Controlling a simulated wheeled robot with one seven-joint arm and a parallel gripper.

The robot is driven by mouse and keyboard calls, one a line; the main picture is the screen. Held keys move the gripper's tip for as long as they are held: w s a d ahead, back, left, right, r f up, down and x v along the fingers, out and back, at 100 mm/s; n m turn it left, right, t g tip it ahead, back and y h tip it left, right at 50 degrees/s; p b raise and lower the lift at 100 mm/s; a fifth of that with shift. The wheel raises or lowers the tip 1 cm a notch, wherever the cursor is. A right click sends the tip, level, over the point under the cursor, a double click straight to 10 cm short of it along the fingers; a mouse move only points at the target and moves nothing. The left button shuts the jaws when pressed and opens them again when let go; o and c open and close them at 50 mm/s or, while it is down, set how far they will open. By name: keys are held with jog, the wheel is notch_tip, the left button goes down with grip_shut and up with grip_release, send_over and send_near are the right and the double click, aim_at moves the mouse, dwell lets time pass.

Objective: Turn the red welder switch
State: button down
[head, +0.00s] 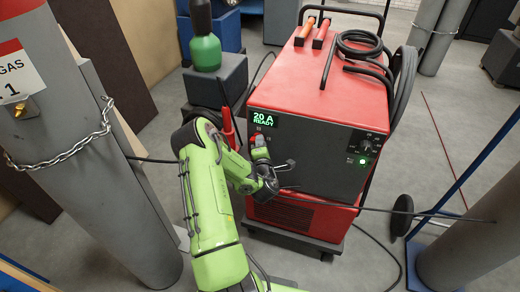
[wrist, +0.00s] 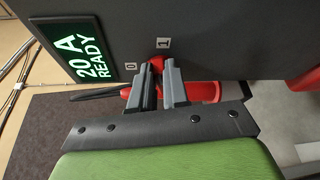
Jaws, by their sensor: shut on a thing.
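The welder (head: 310,110) is a red machine with a dark front panel. Its red switch (wrist: 157,61) is mostly hidden between the fingertips in the wrist view, with only a little red showing. Small plates marked 0 and I sit beside and above it. My gripper (wrist: 158,75) is shut on the red switch, its fingers close to the panel. In the head view my gripper (head: 259,143) is at the left part of the panel, just below the display, and mostly covers the switch. The lit green display (wrist: 87,53) reads 20 A READY.
A black knob (head: 365,145) and a lit green lamp (head: 364,161) are at the panel's right. A grey gas cylinder (head: 75,130) with a chain stands at the left. A green bottle (head: 206,50) stands behind. Cables cross the floor, and a blue-framed cart is at the right.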

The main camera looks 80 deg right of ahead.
jog(key=shift+d+m+t+h+b, duration=0.15)
jog(key=shift+m+t+h+b, duration=0.2)
jog(key=shift+m+b, duration=0.65)
jog(key=shift+w+r+m, duration=0.1)
jog(key=shift+m, duration=0.2)
jog(key=c, duration=1.1)
grip_release()
